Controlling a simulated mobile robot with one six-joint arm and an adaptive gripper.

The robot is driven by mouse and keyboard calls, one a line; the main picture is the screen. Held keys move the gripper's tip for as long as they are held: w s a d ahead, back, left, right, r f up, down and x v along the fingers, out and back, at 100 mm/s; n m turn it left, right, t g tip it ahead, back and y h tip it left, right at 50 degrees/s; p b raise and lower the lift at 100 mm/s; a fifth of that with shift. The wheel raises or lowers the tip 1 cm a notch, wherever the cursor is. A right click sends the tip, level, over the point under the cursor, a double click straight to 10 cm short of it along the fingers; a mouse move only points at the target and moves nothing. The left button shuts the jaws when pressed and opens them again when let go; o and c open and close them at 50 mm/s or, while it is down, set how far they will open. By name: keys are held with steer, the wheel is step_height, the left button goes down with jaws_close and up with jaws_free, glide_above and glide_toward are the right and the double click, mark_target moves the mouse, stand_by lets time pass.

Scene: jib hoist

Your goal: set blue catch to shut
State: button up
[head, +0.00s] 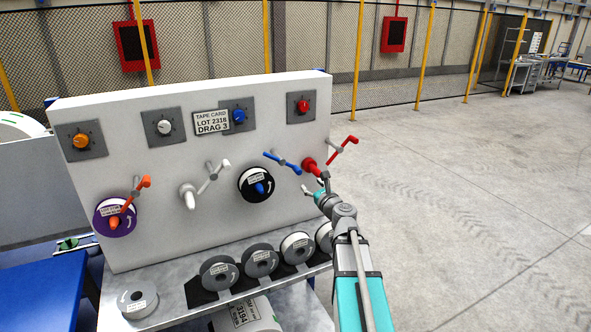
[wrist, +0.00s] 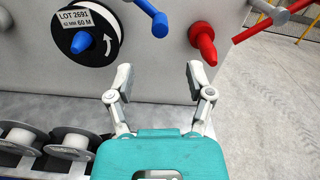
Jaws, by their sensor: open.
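The blue catch (head: 270,157) is a blue-ended lever on a grey pivot on the white panel, above and right of the black reel (head: 250,190) with the blue cone. In the head view it slants from upper left to lower right. In the wrist view the blue catch (wrist: 153,15) is cut off by the top edge, with its rounded end pointing down. My gripper (wrist: 158,78) is open and empty, below the blue catch and apart from it. In the head view my gripper (head: 313,190) is partly hidden by my arm, near the panel's lower right.
A red cone (wrist: 203,45) and a red catch (head: 343,154) are right of the blue catch, close to my gripper. Several reels (head: 260,261) lie on the shelf below. A blue knob (head: 239,116) sits above. The floor right of the panel is clear.

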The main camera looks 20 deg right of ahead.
mark_target(295, 166)
steer(key=w, duration=1.3)
steer(key=shift+w, duration=0.15)
jaws_close()
